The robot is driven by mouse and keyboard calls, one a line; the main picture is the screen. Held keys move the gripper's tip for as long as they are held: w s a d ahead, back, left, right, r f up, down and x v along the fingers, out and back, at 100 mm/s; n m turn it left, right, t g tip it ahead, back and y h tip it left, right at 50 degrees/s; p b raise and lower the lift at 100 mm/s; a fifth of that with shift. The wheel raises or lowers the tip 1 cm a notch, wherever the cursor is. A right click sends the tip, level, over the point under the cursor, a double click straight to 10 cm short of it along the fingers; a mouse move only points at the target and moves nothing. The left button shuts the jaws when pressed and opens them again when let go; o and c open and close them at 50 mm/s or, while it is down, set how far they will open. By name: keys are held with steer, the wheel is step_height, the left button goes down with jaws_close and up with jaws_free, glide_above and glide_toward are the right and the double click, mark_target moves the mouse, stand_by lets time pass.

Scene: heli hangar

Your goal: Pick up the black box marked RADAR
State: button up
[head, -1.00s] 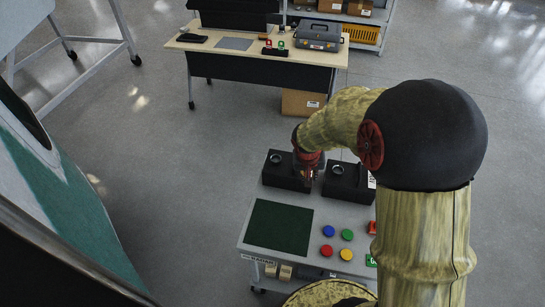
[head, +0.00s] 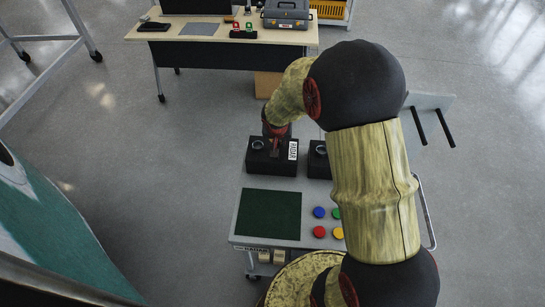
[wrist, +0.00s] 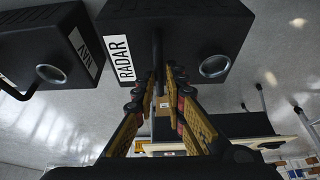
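The black box marked RADAR (head: 262,165) stands at the back left of the cart (head: 238,208), its white label facing right. In the wrist view the RADAR box (wrist: 190,30) shows its label, a round metal ring and a dark upright handle. My gripper (head: 275,148) is low over this box. In the wrist view the two fingers of my gripper (wrist: 160,78) are apart, one on each side of the handle. A narrow gap seems to remain at the fingertips; firm contact does not show.
A second black box (head: 318,162), with a label like NAV, stands close to the right, partly behind my arm. A dark green mat (head: 268,214) and coloured buttons (head: 319,232) lie nearer on the cart. A desk (head: 220,32) with a grey toolbox (head: 286,12) stands behind.

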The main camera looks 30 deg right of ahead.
steer(key=shift+x, duration=1.3)
jaws_close()
steer(key=shift+w+r, duration=0.1)
steer(key=shift+r, duration=0.05)
steer(key=shift+r, duration=0.1)
